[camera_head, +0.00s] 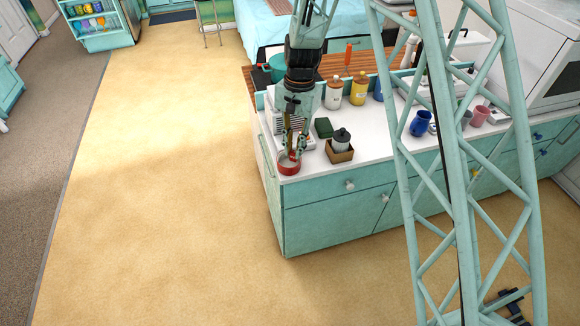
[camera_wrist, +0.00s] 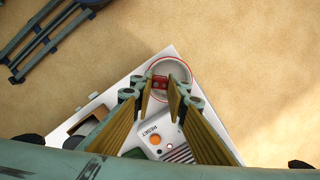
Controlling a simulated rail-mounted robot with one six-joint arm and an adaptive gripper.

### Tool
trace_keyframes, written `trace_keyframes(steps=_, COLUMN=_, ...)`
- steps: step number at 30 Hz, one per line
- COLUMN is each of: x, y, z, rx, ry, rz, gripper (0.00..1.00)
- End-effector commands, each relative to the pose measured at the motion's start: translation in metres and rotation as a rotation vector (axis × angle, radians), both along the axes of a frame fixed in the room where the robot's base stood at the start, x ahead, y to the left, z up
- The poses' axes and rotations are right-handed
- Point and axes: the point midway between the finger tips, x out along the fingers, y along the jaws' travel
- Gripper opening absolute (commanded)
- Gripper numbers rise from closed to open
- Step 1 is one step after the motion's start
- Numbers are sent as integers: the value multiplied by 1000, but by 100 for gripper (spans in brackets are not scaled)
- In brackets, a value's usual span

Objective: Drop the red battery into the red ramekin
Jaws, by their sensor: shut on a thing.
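The red ramekin (camera_head: 289,166) stands at the left front corner of the white counter. In the wrist view the ramekin (camera_wrist: 177,68) shows as a pale bowl with a thin red rim. My gripper (camera_head: 292,150) points down at it, with its fingertips over or just inside the ramekin; their exact height is unclear. In the wrist view my gripper (camera_wrist: 161,87) is shut on the small red battery (camera_wrist: 160,80), which lies between the fingertips within the outline of the bowl. The fingers hide part of the battery.
A device with an orange button (camera_wrist: 154,140) lies close behind the ramekin. The floor beyond the counter corner is open.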

Motion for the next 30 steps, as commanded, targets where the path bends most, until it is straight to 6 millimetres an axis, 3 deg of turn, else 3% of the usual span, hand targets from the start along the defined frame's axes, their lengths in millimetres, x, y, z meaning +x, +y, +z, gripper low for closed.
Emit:
trace_keyframes(steps=6, x=0, y=0, z=-11, rx=0, ry=0, rz=0, gripper=3)
trace_keyframes(steps=18, x=0, y=0, z=-13, rx=0, ry=0, rz=0, gripper=3)
trace_keyframes(steps=19, x=0, y=0, z=-13, rx=0, ry=0, rz=0, gripper=16)
trace_keyframes(steps=24, x=0, y=0, z=-13, rx=0, ry=0, rz=0, gripper=30)
trace_keyframes(steps=30, x=0, y=0, z=-13, rx=0, ry=0, rz=0, gripper=30)
